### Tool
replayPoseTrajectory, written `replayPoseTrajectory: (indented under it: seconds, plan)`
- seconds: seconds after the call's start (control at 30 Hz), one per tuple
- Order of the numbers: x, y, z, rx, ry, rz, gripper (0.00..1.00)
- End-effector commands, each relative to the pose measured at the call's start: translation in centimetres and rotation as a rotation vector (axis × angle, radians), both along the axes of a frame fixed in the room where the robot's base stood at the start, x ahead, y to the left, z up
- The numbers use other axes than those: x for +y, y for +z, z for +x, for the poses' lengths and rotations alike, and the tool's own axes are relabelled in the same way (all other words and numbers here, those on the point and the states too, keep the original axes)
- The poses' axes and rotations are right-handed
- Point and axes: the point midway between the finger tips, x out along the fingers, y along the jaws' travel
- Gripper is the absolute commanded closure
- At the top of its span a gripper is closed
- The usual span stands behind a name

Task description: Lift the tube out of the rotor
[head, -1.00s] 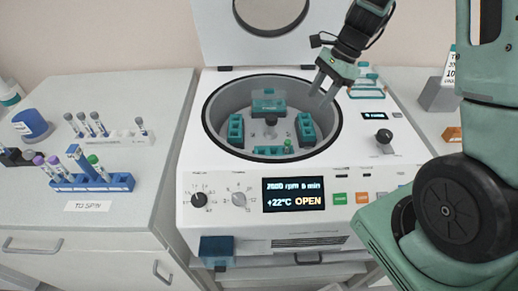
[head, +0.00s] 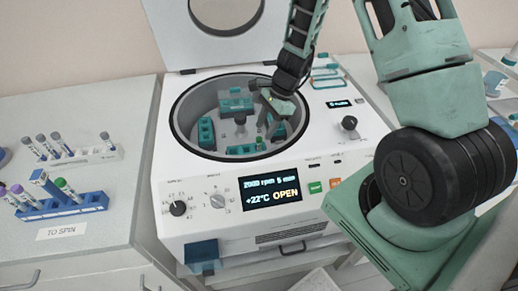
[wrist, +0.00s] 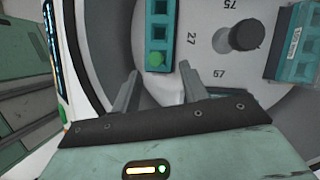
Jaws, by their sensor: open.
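The centrifuge (head: 168,168) stands open, its display reading OPEN. Its rotor bowl holds several teal buckets around a dark central knob (wrist: 244,36). The tube shows as a green cap (wrist: 155,59) in the end hole of the near bucket (wrist: 158,10); its body is hidden in the bucket. In the head view the cap (head: 260,140) is small, close to my gripper. My gripper (head: 268,138) reaches down into the bowl with its fingers apart. In the wrist view my gripper (wrist: 158,80) has one finger on each side of the cap's line, with nothing held between them.
The bowl wall surrounds my gripper, and the raised lid (head: 226,30) stands behind. A blue TO SPIN rack (head: 62,206) with several tubes and a white rack (head: 80,158) with tubes stand on the left counter.

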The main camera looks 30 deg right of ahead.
Motion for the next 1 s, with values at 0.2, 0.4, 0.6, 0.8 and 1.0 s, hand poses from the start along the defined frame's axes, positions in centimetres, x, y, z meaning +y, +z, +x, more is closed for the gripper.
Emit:
replayPoseTrajectory:
  seconds: [0.2, 0.4, 0.6, 0.8, 1.0]
  plan:
    - [2.1, -2.3, -0.4, 0.005, 0.001, 0.003, 0.56]
    - [2.7, -4.0, -0.1, 0.001, -0.001, 0.001, 0.56]
    - [2.7, -4.1, -0.1, 0.0, 0.001, 0.0, 0.56]
    - [2.7, -4.1, -0.1, 0.0, 0.001, 0.001, 0.95]
    - [2.7, -4.1, -0.1, 0.0, 0.001, 0.001, 0.95]
